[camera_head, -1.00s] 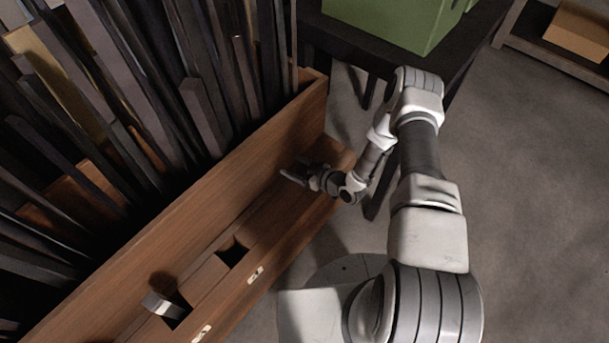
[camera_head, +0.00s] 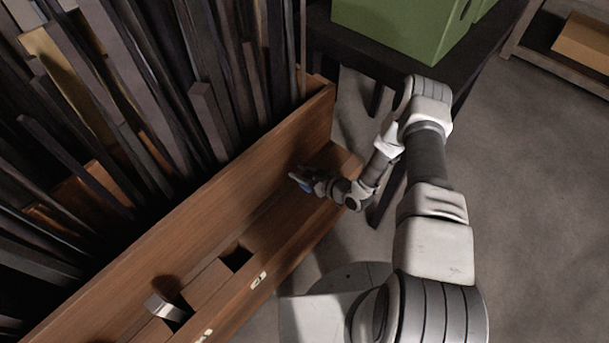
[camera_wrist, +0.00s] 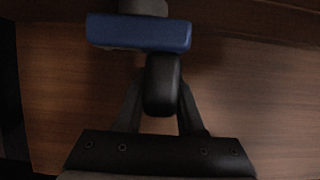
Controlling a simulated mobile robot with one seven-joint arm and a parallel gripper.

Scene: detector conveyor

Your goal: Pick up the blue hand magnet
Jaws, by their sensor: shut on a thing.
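The blue hand magnet (camera_wrist: 138,33) is a blue bar seen across the top of the wrist view. My gripper (camera_wrist: 155,30) is shut on it, with one dark fingertip on the near side and another on the far side, partly cut off by the frame. In the head view, a small patch of the blue magnet (camera_head: 305,187) shows at the tip of my gripper (camera_head: 299,180), over the far end of the wooden ledge. Whether the magnet touches the wood is unclear.
The long wooden ledge (camera_head: 290,215) has a raised back wall and square openings, one holding a pale metal piece (camera_head: 166,308). Dark upright slats (camera_head: 150,90) crowd behind it. A green box (camera_head: 395,25) stands on a dark table at the back. Open floor lies right.

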